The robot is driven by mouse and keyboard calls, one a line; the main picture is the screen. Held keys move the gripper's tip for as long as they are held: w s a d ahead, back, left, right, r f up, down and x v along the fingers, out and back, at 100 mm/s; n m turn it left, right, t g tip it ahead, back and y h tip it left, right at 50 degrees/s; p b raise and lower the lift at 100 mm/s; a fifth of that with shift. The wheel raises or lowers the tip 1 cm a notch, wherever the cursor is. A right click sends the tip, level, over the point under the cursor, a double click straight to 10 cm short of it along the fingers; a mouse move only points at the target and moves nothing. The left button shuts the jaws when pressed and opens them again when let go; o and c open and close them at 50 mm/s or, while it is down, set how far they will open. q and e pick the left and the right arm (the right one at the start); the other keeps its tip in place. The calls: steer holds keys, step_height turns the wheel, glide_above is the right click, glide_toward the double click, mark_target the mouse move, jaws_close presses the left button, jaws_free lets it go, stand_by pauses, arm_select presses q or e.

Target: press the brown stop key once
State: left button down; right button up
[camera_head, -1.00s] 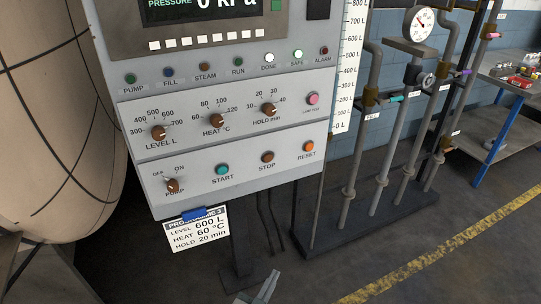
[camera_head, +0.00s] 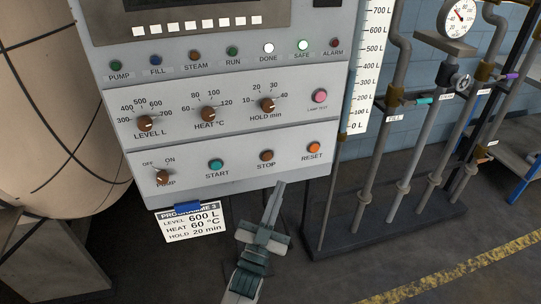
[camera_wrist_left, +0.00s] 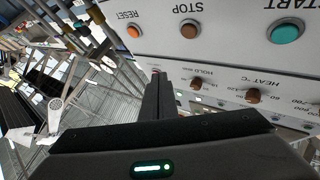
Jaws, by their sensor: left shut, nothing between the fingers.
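The brown stop key (camera_head: 267,156) is on the lower panel of the grey control box, between the green start key (camera_head: 216,166) and the orange reset key (camera_head: 315,149). In the left wrist view the stop key (camera_wrist_left: 191,29) shows upside down, beyond the fingers. My left gripper (camera_head: 279,186) is shut and empty. In the head view its fingertips are just below the box's lower edge, below and slightly right of the stop key, apart from it. In the left wrist view its fingers (camera_wrist_left: 157,80) point toward the panel. My right gripper is not in view.
Knobs (camera_head: 208,115) and a pink lamp test key (camera_head: 320,95) sit above the keys. The pump switch (camera_head: 163,177) is at the left. A programme card (camera_head: 190,222) hangs below the box. Pipes with valves (camera_head: 384,150) stand to the right.

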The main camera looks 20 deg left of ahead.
mark_target(267, 156)
arm_select(q)
steer(key=shift+r, duration=0.15)
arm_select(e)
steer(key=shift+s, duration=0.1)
